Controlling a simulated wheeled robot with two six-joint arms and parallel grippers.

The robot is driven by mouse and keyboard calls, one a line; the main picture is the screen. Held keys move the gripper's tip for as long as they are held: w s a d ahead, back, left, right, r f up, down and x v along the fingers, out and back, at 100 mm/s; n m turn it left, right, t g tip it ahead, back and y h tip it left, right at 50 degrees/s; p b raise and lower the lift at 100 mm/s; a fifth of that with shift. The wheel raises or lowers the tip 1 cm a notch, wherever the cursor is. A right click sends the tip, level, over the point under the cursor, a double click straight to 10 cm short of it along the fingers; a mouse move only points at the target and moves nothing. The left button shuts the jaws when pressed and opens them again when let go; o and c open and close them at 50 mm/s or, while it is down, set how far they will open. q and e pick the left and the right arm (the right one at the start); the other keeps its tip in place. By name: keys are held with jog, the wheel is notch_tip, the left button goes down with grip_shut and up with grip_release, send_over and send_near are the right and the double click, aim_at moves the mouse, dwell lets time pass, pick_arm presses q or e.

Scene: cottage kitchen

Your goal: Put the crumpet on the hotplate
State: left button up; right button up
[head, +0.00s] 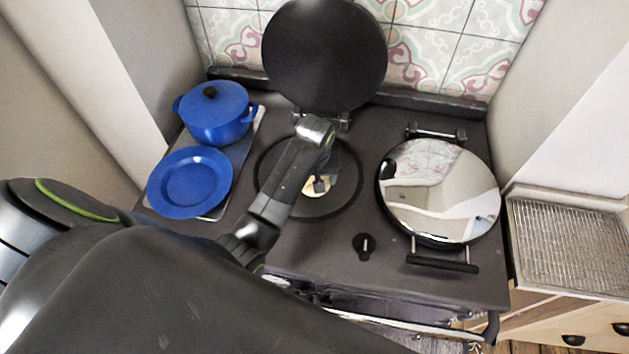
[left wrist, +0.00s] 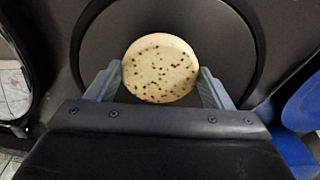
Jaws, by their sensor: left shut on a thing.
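The crumpet (left wrist: 160,68) is pale, round and dotted with dark holes. My left gripper (left wrist: 160,77) has a finger at each side of it and is shut on it. In the head view only part of the crumpet (head: 309,187) shows, mostly hidden behind my left gripper (head: 320,185). Both are over the open left hotplate (head: 345,192), a dark round plate inside a ring. The hotplate (left wrist: 215,30) also lies behind the crumpet in the left wrist view. I cannot tell whether the crumpet touches it. My right gripper is out of view.
The hotplate's dark lid (head: 325,55) stands raised behind it. A shiny domed lid (head: 440,190) covers the right hotplate. A blue pot (head: 215,120) and a blue plate (head: 190,183) stand at the left. A wire rack (head: 570,245) is at the far right.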

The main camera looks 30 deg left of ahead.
pick_arm(q)
notch_tip(320, 180, down, 3)
jog(key=shift+w+f+p, duration=0.1)
jog(key=shift+p, duration=0.25)
jog(key=shift+f, duration=0.3)
jog(key=o, duration=0.8)
jog(key=shift+c, duration=0.2)
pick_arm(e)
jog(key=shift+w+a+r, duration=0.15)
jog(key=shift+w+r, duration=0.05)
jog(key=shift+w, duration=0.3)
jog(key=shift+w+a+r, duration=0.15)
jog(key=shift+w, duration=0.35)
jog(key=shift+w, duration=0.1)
